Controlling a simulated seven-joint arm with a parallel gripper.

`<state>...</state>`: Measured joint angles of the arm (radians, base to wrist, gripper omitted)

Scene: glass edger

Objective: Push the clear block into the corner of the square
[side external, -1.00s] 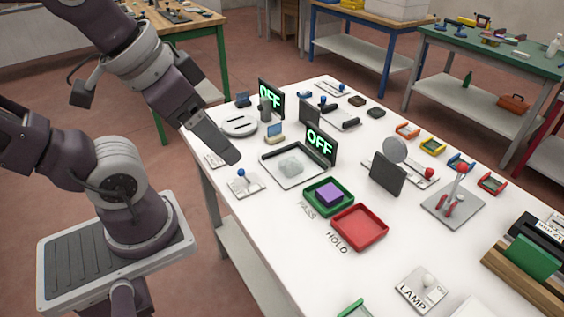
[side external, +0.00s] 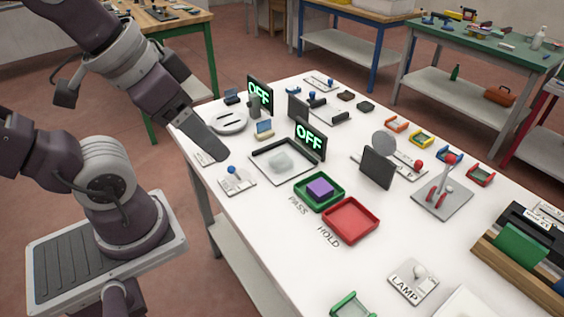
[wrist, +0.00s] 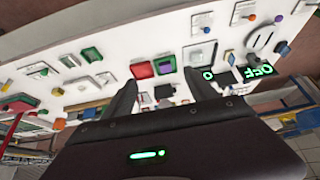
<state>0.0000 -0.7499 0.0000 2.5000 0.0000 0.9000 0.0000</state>
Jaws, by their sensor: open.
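The clear block (side external: 280,161) is a pale, see-through lump. It lies on a white square (side external: 292,180) with a dark raised border at the back, near its middle and slightly to the left. My gripper (side external: 221,156) hangs to the left of the square in the side view, apart from the block. In the wrist view my gripper (wrist: 164,92) shows two dark fingers spread apart with nothing held between them. The square (wrist: 201,53) shows up and to the right of the fingers there; the block is too faint to make out in that view.
An OFF sign (side external: 310,140) stands behind the square. A green tray (side external: 319,205) with a purple block (side external: 320,188) and a red tray (side external: 350,220) lie to its right. A blue-knobbed plate (side external: 237,182) sits in front, left. The table's left edge is close to my gripper.

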